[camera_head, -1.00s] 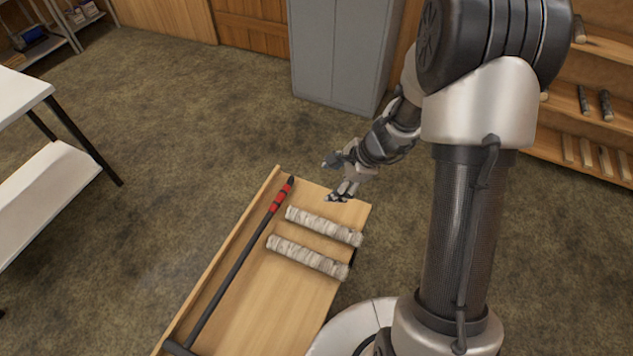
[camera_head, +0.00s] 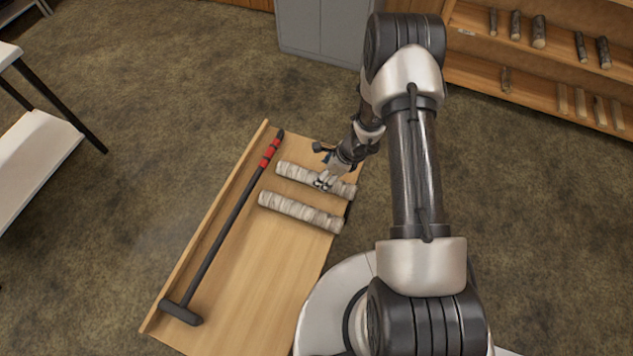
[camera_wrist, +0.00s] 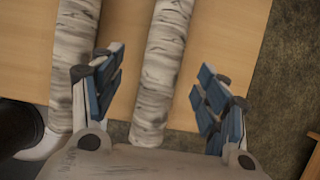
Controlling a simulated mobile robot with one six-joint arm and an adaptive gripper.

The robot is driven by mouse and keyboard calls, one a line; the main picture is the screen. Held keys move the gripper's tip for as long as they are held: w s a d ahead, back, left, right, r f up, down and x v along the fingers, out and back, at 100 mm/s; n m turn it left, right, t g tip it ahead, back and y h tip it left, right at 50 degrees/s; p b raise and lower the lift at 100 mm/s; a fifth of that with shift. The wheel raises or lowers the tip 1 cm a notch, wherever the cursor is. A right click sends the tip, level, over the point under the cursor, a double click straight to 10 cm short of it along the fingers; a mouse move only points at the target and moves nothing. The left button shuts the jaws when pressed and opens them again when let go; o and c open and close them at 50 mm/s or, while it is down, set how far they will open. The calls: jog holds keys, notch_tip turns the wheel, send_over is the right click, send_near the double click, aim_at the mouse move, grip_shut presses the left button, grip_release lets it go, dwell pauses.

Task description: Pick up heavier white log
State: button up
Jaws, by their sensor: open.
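Two white birch-bark logs lie side by side on a wooden tray (camera_head: 262,270). The far log (camera_head: 292,173) is partly covered by my gripper (camera_head: 323,181), while the near log (camera_head: 301,213) is in full view. In the wrist view the far log (camera_wrist: 168,40) runs between the fingers of my open gripper (camera_wrist: 160,78), and the near log (camera_wrist: 72,60) lies left of the left finger. The fingers are on either side of the far log, apart from it as far as I can tell. Which log is heavier does not show.
A long-handled black hammer (camera_head: 232,215) with red bands lies along the tray's left side. A grey cabinet (camera_head: 325,28) and shelves with small logs (camera_head: 538,32) stand at the back. A white table (camera_head: 35,150) is at the left.

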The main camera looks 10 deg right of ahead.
jog(key=b+x, duration=0.2)
jog(key=x, duration=0.4)
jog(key=shift+w+f, duration=0.3)
jog(key=shift+f, duration=0.05)
jog(key=shift+c, duration=0.4)
jog(key=c, duration=1.5)
jog(key=shift+r, duration=0.1)
grip_shut()
